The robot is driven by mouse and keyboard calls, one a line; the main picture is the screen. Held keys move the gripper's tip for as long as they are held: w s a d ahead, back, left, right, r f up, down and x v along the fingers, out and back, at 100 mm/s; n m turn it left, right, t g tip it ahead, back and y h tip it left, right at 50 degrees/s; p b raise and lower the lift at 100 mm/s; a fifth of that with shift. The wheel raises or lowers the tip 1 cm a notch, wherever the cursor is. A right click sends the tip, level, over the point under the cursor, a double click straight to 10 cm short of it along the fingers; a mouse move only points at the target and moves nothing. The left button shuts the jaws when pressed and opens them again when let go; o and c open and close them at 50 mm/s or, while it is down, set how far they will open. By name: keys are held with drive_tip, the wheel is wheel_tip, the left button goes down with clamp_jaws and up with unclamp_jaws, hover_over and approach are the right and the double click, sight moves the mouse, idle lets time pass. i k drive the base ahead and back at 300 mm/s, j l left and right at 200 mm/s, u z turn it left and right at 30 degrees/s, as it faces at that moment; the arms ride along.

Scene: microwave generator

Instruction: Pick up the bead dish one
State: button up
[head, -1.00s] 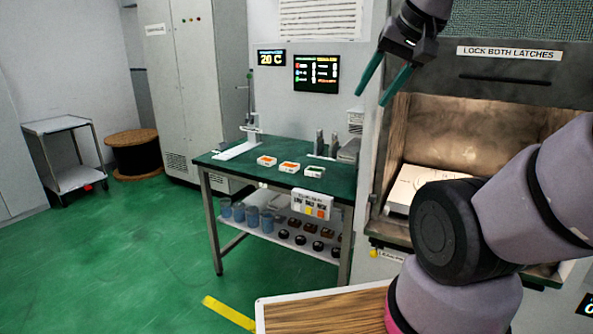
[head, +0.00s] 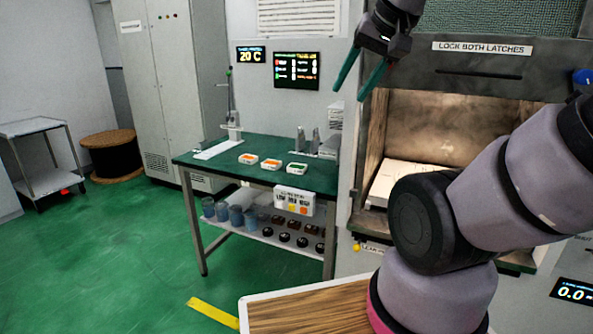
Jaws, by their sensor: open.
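Three small white dishes stand in a row on the green-topped workbench (head: 225,158). The left dish (head: 249,159) and the middle dish (head: 271,164) have orange contents; the right dish (head: 297,169) has green contents. I cannot read which of them is dish one. My gripper (head: 358,82) is open and empty, with its teal fingers pointing down.
The open chamber (head: 425,125) is at the right with a white block (head: 405,178) inside. A metal stand (head: 232,125) and grey cylinders (head: 316,138) are at the back of the bench. A shelf below holds several jars. A wooden tabletop (head: 300,312) is at the front. Green floor is free at left.

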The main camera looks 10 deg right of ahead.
sight(294, 168)
drive_tip(key=i+j+z, duration=0.1)
drive_tip(key=z, duration=0.25)
drive_tip(key=i+j+z, duration=0.1)
drive_tip(key=z, duration=0.3)
drive_tip(key=i+j+z, duration=0.15)
drive_tip(key=j, duration=0.25)
drive_tip(key=i+j+z, duration=0.15)
drive_tip(key=j, duration=0.25)
drive_tip(key=i+j+z, duration=0.1)
drive_tip(key=j, duration=0.35)
drive_tip(key=i+j+z, duration=0.15)
drive_tip(key=j, duration=0.3)
drive_tip(key=i+j, duration=0.1)
drive_tip(key=j, duration=0.35)
drive_tip(key=i+j, duration=0.1)
drive_tip(key=j, duration=0.4)
drive_tip(key=i+j, duration=0.15)
drive_tip(key=j, duration=0.3)
drive_tip(key=i+j, duration=0.1)
drive_tip(key=j, duration=0.4)
drive_tip(key=z, duration=0.05)
